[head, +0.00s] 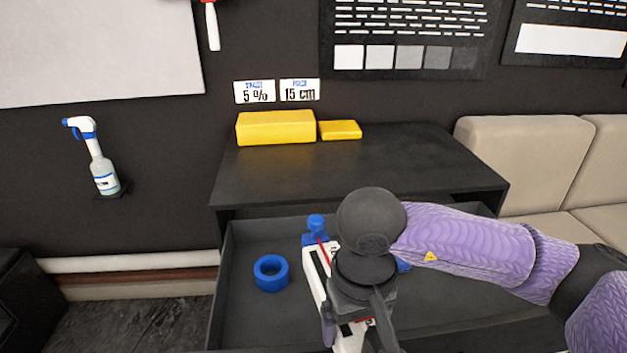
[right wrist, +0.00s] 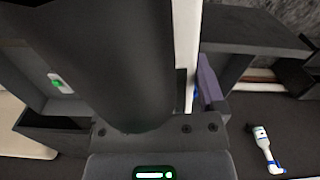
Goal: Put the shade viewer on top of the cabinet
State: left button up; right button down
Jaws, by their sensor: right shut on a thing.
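The dark cabinet (head: 395,160) stands against the wall with its top drawer pulled open. My right gripper (head: 357,318) is over the open drawer (head: 228,300), shut on a long white device with blue end parts, a dark strip and a red line, which looks like the shade viewer (head: 318,280). The gripper and forearm hide part of it. In the right wrist view a white strip of it (right wrist: 186,45) shows beside the purple finger. I cannot tell whether it touches the drawer floor. My left gripper is not in view.
Two yellow blocks, a large one (head: 275,128) and a small one (head: 340,130), lie at the back left of the cabinet top; its middle and right are bare. A blue ring (head: 271,273) lies in the drawer. A spray bottle (head: 102,165) stands on a wall ledge. A beige sofa (head: 525,150) is at right.

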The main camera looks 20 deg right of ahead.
aim_at(327, 176)
jog(key=i+j+z, duration=0.2)
jog(key=i+j, duration=0.15)
jog(key=j, duration=0.25)
jog(key=i+j+z, duration=0.2)
jog(key=i+j, duration=0.15)
jog(key=j, duration=0.25)
jog(key=i+j+z, duration=0.1)
jog(key=j, duration=0.25)
jog(key=i+j+z, duration=0.15)
jog(key=j, duration=0.2)
jog(key=i+z, duration=0.25)
jog(key=i, duration=0.55)
jog(key=j, duration=0.05)
